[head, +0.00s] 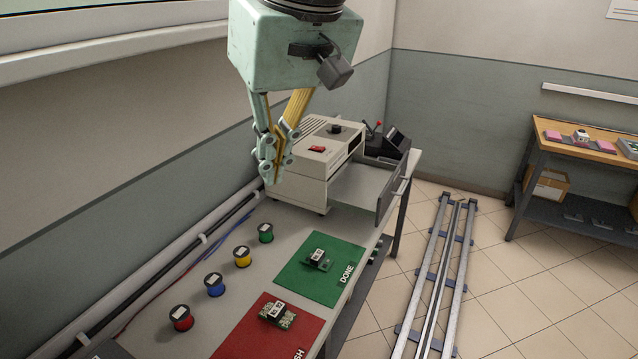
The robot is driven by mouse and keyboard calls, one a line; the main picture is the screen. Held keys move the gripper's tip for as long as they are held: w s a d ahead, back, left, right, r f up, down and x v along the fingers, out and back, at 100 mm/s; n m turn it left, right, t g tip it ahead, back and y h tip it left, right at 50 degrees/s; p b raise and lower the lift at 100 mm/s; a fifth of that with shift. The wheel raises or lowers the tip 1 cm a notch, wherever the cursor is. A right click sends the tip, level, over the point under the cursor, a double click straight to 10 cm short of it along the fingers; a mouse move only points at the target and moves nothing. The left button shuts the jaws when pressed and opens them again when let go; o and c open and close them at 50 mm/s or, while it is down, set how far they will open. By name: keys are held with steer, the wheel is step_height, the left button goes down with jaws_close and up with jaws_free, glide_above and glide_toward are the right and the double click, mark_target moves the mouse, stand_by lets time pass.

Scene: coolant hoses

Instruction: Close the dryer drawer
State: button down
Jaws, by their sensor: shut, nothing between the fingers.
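The dryer (317,158) is a beige box with a red switch and a black knob, standing on the bench. Its drawer (362,188) is pulled out to the right, with a dark grey front panel (391,197) and a handle (402,184) on its outer face. The visible drawer floor looks bare. My gripper (268,181) hangs at the near left side of the dryer, pointing down, with its fingers together and nothing in them. It is on the opposite side of the dryer body from the drawer front. Whether it touches the dryer, I cannot tell.
A green DONE mat (300,281) and a red mat (245,335) each carry a small part. Several coloured spools (242,257) line the bench's left side. A dark device (388,142) stands behind the drawer. Floor rails (437,270) run right of the bench (222,300).

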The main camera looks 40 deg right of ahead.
steer(key=w+d+r+m+p, duration=0.1)
steer(key=w+d+r, duration=0.2)
steer(key=w+d, duration=0.35)
steer(key=m+t+y+p, duration=0.2)
steer(key=m+t+y, duration=0.8)
steer(key=m, duration=1.9)
glide_toward(383, 208)
steer(key=s+d+t+h, duration=0.1)
steer(key=s+t+h, duration=0.2)
steer(key=s, duration=0.5)
steer(key=shift+w+d+f, duration=0.15)
steer(key=shift+f, duration=0.15)
steer(key=shift+w, duration=0.1)
steer(key=shift+b+x, duration=0.95)
steer(key=shift+x, duration=6)
steer(key=shift+f, duration=0.2)
